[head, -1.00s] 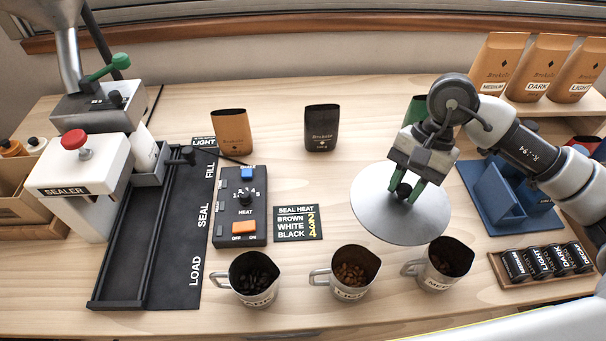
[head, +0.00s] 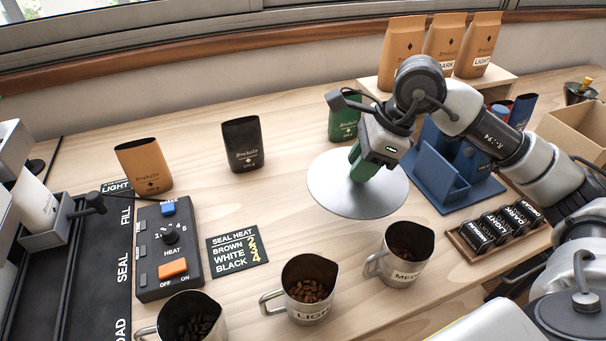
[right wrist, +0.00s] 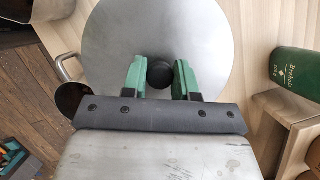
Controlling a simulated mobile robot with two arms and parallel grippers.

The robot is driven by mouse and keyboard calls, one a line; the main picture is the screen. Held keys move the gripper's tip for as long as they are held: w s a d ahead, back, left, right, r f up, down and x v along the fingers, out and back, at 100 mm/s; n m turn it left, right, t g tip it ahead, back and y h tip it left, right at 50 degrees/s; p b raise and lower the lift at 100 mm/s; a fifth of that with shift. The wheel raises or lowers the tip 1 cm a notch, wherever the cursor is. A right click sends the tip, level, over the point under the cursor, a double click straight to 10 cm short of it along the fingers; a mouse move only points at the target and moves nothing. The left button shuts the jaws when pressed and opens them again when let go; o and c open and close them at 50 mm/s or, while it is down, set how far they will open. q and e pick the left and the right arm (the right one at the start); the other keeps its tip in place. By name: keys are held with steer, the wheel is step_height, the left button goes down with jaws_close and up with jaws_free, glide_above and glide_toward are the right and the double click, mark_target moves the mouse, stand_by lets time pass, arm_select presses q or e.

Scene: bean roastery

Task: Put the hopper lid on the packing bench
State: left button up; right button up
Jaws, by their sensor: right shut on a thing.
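The hopper lid (head: 338,197) is a round grey metal disc. It lies flat over the right part of the light wood bench (head: 285,135). My right gripper (head: 361,168) points down at the lid's middle. In the right wrist view, its green fingers (right wrist: 160,78) stand on both sides of the lid's black knob (right wrist: 160,73), shut on it. The lid (right wrist: 150,30) fills the upper middle of that view. Whether its underside touches the bench cannot be told. My left gripper is not in view.
Metal cups of beans (head: 306,285) stand along the front. A green bag (head: 344,117) stands just behind the lid, and a blue stand (head: 447,180) is to its right. A tray of dark labelled cylinders (head: 467,243) lies front right. Bare wood lies left of the lid.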

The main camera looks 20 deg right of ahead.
mark_target(323, 159)
steer(key=w+f, duration=0.2)
steer(key=w, duration=0.1)
steer(key=w+a+f+p, duration=0.1)
steer(key=w+f, duration=0.1)
steer(key=w, duration=0.1)
steer(key=w+a+f, duration=0.1)
steer(key=w, duration=0.2)
steer(key=shift+w+a+f, duration=0.1)
steer(key=shift+w+f, duration=0.2)
steer(key=shift+f, duration=0.1)
steer(key=shift+w+f, duration=0.1)
steer(key=shift+f, duration=0.05)
step_height(323, 159, down, 4)
steer(key=shift+r+p, duration=0.1)
steer(key=shift+p, duration=0.4)
steer(key=shift+f, duration=0.3)
steer(key=o, duration=1)
steer(key=shift+r, duration=0.1)
